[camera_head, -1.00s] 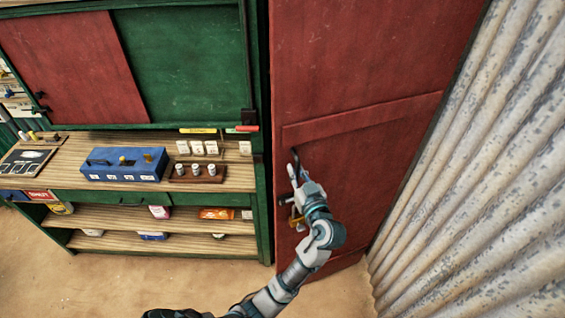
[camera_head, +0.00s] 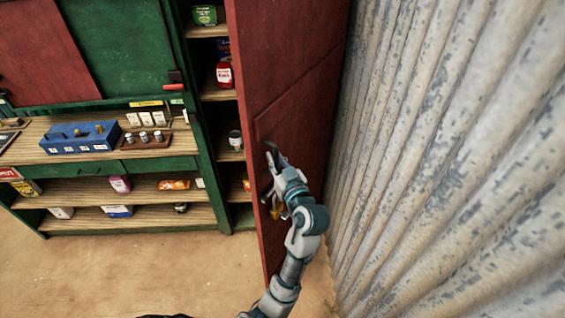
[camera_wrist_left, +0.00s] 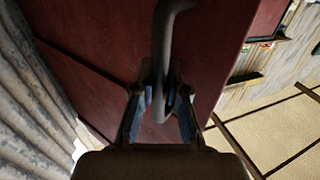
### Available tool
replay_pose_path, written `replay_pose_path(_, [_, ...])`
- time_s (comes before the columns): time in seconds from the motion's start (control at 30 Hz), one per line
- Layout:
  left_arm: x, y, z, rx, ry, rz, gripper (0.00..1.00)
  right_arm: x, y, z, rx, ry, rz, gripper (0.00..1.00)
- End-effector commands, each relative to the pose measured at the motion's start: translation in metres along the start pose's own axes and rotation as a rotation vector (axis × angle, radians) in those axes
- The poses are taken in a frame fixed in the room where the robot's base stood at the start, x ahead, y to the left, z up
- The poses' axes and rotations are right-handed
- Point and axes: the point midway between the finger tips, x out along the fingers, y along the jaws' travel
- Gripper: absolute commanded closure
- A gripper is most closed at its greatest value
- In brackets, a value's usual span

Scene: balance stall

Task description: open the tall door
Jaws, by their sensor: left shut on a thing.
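The tall red door (camera_head: 285,85) stands part open in the head view, swung out toward the corrugated wall. Shelves show in the gap on its left. My left gripper (camera_head: 272,158) is at the door's handle, near its free left edge. In the left wrist view the dark curved handle (camera_wrist_left: 164,40) runs down between the fingers of my left gripper (camera_wrist_left: 160,98), which is shut on it. The red door (camera_wrist_left: 95,35) fills much of that view behind the handle. My right gripper is not in view.
A corrugated metal wall (camera_head: 430,150) stands close on the right of the door. Left of it is a green counter unit with a blue box (camera_head: 80,138) on top. Jars and packets, such as a red bottle (camera_head: 224,73), stand on the opened shelves. The floor (camera_head: 140,270) in front is clear.

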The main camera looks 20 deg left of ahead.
Motion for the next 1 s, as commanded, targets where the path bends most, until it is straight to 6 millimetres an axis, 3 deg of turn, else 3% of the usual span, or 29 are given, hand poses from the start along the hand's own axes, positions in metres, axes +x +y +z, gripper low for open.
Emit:
replay_pose_path(0.13, [-0.005, 0.004, 0.001, 0.004, -0.002, -0.003, 1.0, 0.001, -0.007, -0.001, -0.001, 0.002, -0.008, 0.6])
replay_pose_path(0.47, [-0.008, 0.008, 0.0, 0.007, 0.001, -0.002, 1.0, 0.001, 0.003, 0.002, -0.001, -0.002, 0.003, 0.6])
replay_pose_path(0.5, [-0.008, 0.007, 0.0, 0.007, 0.001, -0.002, 0.77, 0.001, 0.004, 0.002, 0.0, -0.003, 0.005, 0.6])
replay_pose_path(0.57, [-0.007, 0.007, 0.0, 0.007, 0.0, -0.002, 0.62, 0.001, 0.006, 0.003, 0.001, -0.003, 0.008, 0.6])
replay_pose_path(0.87, [-0.006, 0.009, 0.001, 0.007, 0.0, -0.001, 0.61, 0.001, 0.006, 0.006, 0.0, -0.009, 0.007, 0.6])
replay_pose_path(1.0, [-0.008, 0.01, -0.008, 0.004, 0.0, 0.0, 0.61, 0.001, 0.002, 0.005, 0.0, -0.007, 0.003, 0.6])
